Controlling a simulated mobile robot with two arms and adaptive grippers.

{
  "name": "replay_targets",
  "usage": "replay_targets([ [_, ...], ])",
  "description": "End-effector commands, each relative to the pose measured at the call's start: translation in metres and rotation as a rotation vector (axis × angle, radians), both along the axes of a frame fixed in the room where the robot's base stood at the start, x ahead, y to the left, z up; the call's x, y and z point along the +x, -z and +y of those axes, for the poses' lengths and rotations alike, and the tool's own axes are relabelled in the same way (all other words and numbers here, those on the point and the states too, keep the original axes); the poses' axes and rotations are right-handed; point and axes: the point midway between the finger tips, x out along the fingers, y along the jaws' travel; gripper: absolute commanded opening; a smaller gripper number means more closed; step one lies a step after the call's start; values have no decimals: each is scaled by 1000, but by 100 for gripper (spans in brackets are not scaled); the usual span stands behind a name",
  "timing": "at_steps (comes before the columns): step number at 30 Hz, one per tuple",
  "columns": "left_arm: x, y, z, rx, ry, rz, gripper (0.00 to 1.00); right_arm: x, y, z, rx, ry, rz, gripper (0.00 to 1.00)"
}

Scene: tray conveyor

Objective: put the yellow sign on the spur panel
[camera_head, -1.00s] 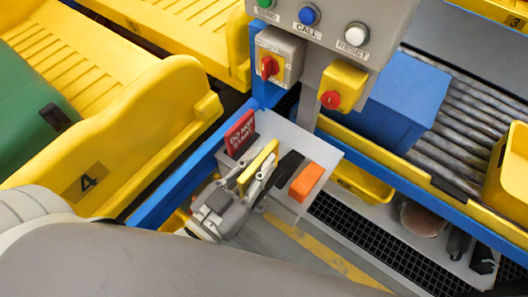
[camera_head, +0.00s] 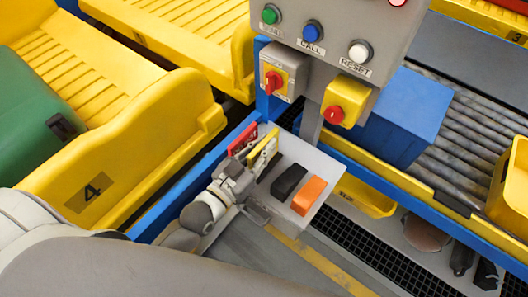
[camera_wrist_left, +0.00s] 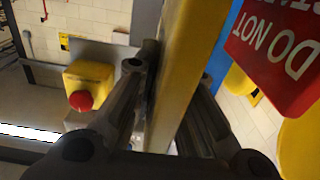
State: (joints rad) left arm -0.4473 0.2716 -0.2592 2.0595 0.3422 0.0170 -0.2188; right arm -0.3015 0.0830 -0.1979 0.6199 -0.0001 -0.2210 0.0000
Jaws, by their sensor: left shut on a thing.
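The yellow sign (camera_head: 263,147) is a thin upright plate above the small grey shelf. My left gripper (camera_head: 256,161) is shut on it. In the left wrist view the sign (camera_wrist_left: 188,75) stands between the two fingers, its edge towards the camera. Two switch boxes are above the shelf: a grey one (camera_head: 291,62) with a red knob on yellow, and a yellow one (camera_head: 345,97) with a red knob. I cannot tell which is the spur panel. The yellow box also shows in the wrist view (camera_wrist_left: 88,78). My right gripper is not in view.
A red DO NOT START sign (camera_head: 243,138) is close behind the yellow sign. A black block (camera_head: 289,181) and an orange block (camera_head: 309,195) lie on the shelf (camera_head: 318,161). A button panel (camera_head: 336,30) hangs above. A blue box (camera_head: 405,115) sits on the rollers.

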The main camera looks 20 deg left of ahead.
Motion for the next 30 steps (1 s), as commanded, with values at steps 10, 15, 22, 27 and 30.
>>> replay_targets([
  [10, 14, 32, 4, 1, 1, 3, 0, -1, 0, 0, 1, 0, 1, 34],
  [15, 13, 41, 4, 0, 1, -1, 0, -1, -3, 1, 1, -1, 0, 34],
  [22, 13, 42, 4, 0, 1, -1, 0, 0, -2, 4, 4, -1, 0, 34],
  [27, 13, 47, 4, 1, 1, 0, 0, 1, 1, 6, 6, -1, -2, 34],
  [30, 13, 47, 3, 1, 1, 1, 24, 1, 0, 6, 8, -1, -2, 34],
])
